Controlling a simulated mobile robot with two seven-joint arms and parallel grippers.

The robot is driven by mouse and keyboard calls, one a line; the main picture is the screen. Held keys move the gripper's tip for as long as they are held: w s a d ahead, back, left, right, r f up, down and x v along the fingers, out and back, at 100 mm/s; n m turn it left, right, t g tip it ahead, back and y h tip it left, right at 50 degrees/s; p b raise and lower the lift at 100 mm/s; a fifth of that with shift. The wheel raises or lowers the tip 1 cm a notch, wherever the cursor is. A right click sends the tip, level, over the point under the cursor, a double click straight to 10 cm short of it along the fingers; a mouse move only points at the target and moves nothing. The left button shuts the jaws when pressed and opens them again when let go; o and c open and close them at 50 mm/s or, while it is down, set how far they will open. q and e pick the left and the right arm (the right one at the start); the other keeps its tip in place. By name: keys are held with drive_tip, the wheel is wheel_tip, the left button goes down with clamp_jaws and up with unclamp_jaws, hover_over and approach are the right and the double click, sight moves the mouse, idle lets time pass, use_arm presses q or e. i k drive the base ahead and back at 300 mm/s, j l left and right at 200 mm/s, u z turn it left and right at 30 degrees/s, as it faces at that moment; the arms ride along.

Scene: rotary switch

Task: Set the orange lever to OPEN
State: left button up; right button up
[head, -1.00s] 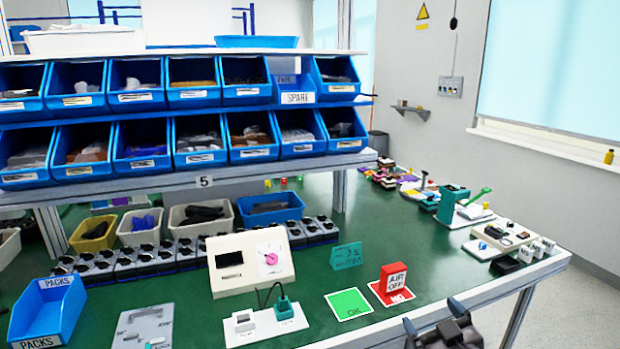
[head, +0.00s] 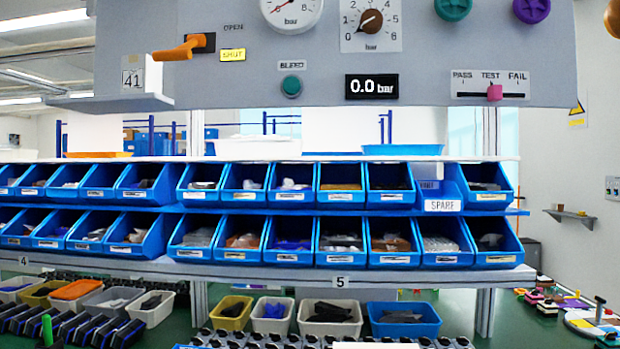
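The orange lever (head: 183,48) is on the grey panel at the upper left of the head view. Its handle points left, with its pivot on a dark plate at the right end. The word OPEN (head: 233,27) is printed to the upper right of the lever. A yellow SHUT label (head: 232,55) sits to the right, below OPEN. Neither of my grippers shows in the head view now.
The grey panel (head: 330,75) also carries gauges, a dial (head: 371,22), a green BLEED button (head: 291,86), a 0.0 bar display (head: 371,87) and a pink slider (head: 494,92) at TEST.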

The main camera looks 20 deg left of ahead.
sight(182, 52)
drive_tip(key=u, duration=1.35)
